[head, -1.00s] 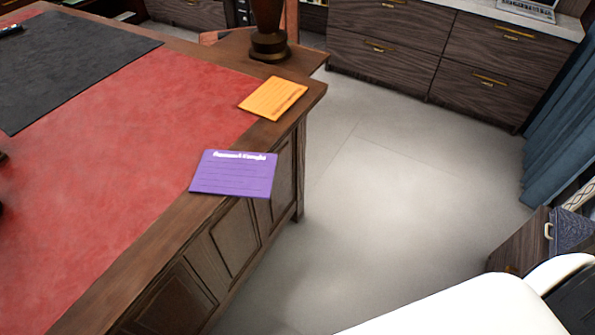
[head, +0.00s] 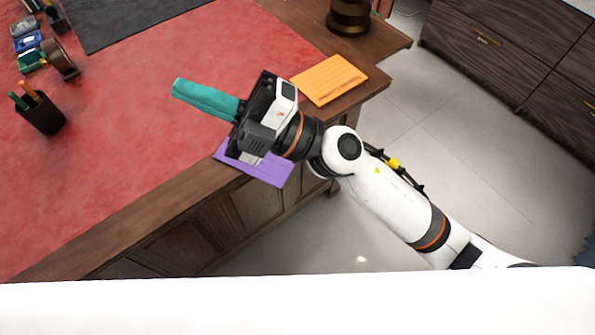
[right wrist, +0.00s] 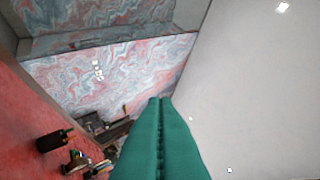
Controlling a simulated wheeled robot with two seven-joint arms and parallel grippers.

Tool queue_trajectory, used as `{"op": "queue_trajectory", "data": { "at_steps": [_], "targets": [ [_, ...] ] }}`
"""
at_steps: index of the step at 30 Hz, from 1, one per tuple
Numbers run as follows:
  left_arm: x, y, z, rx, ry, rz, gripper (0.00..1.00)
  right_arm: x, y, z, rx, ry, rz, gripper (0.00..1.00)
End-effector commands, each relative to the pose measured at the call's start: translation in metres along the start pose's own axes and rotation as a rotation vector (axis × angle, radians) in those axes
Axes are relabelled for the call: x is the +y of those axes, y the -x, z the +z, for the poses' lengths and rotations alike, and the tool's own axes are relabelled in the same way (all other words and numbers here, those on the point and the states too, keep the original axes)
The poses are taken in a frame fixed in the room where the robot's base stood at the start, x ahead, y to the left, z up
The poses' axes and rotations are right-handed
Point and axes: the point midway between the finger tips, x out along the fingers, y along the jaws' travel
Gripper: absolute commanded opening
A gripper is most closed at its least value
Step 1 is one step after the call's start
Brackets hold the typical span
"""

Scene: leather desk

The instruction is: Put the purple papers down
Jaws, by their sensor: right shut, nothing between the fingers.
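The purple papers (head: 268,172) lie at the front edge of the desk in the head view, partly hidden under my right gripper. They seem to stick out past the wooden edge. My right gripper (head: 178,88) has long teal fingers, pressed together with nothing between them. It reaches over the red leather desktop (head: 140,130), its fingers pointing left, away from the papers. In the right wrist view the shut fingers (right wrist: 161,102) point ahead, and no purple papers show there. My left gripper is not in view.
An orange paper (head: 329,80) lies at the desk's right corner, near a dark wooden stand (head: 349,18). A pen cup (head: 42,115), a tape dispenser (head: 60,62) and small boxes stand at the left. A dark mat (head: 140,15) lies at the back. The middle leather is clear.

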Motion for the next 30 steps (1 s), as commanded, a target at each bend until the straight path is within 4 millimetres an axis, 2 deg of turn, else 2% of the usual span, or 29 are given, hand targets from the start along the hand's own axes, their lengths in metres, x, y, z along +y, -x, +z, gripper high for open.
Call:
{"op": "queue_trajectory", "data": {
  "at_steps": [1,3,5,6,8,10,12,15,18,23,26,30],
  "targets": [
    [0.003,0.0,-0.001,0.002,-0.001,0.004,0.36,0.024,-0.007,0.022,-0.145,0.074,0.138,0.0],
    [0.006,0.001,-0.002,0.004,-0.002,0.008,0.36,0.064,-0.002,0.045,-0.324,0.165,0.355,0.0],
    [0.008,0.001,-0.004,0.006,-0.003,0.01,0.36,0.098,0.014,0.053,-0.453,0.239,0.561,0.0],
    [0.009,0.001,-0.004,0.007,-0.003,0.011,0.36,0.12,0.03,0.053,-0.524,0.287,0.708,0.0],
    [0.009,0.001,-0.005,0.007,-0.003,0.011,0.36,0.146,0.061,0.042,-0.607,0.357,0.942,0.0],
    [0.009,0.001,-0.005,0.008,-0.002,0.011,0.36,0.165,0.101,0.019,-0.662,0.43,1.217,0.0],
    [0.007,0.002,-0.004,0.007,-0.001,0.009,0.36,0.169,0.139,-0.011,-0.674,0.492,1.474,0.0],
    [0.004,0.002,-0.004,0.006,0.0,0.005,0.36,0.158,0.182,-0.048,-0.642,0.556,1.771,0.0],
    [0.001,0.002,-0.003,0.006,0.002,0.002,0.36,0.142,0.208,-0.074,-0.592,0.593,1.963,0.0],
    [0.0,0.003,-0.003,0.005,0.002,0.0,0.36,0.134,0.224,-0.088,-0.556,0.609,2.073,0.0],
    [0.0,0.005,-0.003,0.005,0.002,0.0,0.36,0.142,0.229,-0.089,-0.557,0.605,2.076,0.0],
    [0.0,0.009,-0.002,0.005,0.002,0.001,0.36,0.164,0.241,-0.094,-0.559,0.603,2.073,0.0]
  ]
}}
